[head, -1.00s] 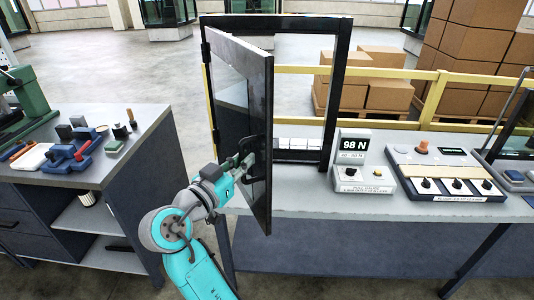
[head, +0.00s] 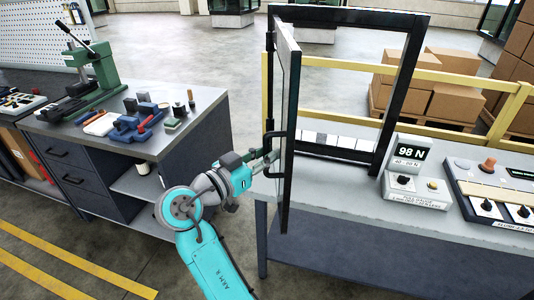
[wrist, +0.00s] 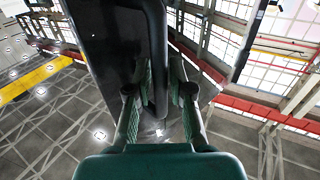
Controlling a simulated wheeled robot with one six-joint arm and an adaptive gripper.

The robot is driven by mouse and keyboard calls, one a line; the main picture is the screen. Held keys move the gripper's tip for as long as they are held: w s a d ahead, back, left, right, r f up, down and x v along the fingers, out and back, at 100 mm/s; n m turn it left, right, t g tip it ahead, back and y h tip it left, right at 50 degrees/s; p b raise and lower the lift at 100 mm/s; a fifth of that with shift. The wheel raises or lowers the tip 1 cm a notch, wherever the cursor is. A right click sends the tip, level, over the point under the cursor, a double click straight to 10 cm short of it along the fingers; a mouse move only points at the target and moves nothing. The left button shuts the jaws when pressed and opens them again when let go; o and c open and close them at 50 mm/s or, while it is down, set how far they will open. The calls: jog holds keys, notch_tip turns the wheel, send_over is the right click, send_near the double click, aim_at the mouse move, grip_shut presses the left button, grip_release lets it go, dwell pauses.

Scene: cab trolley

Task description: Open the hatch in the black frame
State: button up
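The hatch (head: 290,120) is a dark panel hinged on the left side of the black frame (head: 396,85). It stands swung out toward me and shows nearly edge-on, with the frame opening clear. A black bar handle (head: 268,140) is on the hatch's left-hand face. My gripper (head: 264,160) is at this handle. In the wrist view the handle (wrist: 157,50) runs between the two fingers of my gripper (wrist: 159,88), which look closed on it; the exact contact is partly hidden. The dark hatch panel (wrist: 103,45) is just left of it there.
The frame stands on a grey bench (head: 340,200) with a force display (head: 408,165) reading 98 N and a control panel (head: 490,190) to the right. A workbench (head: 190,110) with tools and a green press stands left. Floor shows between the benches.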

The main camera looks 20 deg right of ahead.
jog(key=shift+o, duration=0.5)
jog(key=v, duration=1.2)
jog(key=shift+d+f, duration=0.1)
